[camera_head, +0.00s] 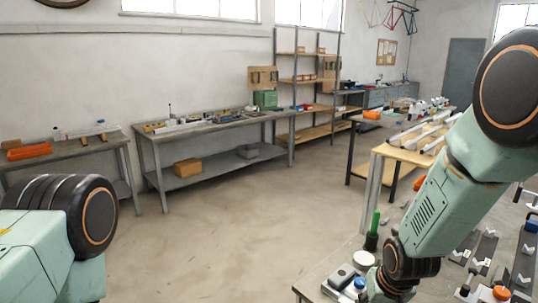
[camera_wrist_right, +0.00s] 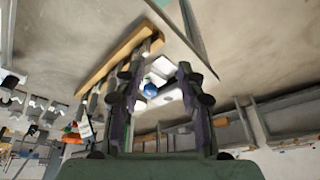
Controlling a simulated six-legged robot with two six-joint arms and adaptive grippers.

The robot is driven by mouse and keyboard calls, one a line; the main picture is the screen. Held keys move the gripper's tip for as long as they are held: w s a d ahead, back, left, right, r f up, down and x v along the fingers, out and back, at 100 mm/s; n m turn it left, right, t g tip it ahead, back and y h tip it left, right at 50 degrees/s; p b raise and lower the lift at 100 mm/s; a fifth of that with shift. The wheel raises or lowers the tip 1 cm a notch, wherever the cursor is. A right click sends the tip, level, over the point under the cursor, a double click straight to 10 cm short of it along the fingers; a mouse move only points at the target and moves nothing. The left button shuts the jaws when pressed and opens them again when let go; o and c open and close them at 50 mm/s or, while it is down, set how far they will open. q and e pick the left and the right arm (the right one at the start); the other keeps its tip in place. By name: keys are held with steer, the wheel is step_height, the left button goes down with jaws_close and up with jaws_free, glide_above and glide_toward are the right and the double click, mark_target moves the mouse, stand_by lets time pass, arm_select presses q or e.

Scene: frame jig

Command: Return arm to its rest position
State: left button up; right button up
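My right arm (camera_head: 445,195) comes in from the right in the head view, raised above a bench and bent down at the wrist. Its gripper is out of that frame or hidden below the wrist. In the right wrist view the right gripper (camera_wrist_right: 157,85) has its two dark fingers spread apart with nothing held between them. A blue round thing (camera_wrist_right: 150,91) shows in the gap, farther off. My left arm (camera_head: 60,235) shows at the lower left; its gripper is not in view.
A near bench (camera_head: 312,287) at lower right holds a blue-capped item (camera_head: 360,283), a white round lid (camera_head: 364,259) and a green-handled tool (camera_head: 374,222). A wooden-topped table (camera_head: 400,154) stands behind. Benches (camera_head: 215,127) line the left wall. The middle floor (camera_head: 250,215) is clear.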

steer(key=s+f+g+b, duration=0.3)
steer(key=s+f+b, duration=1.3)
steer(key=s+f, duration=1.5)
steer(key=s, duration=0.2)
steer(key=shift+s+f+g+b, duration=0.3)
steer(key=shift+f+g+b, duration=0.05)
steer(key=shift+g, duration=0.05)
steer(key=shift+s, duration=0.15)
steer(key=shift+w, duration=0.2)
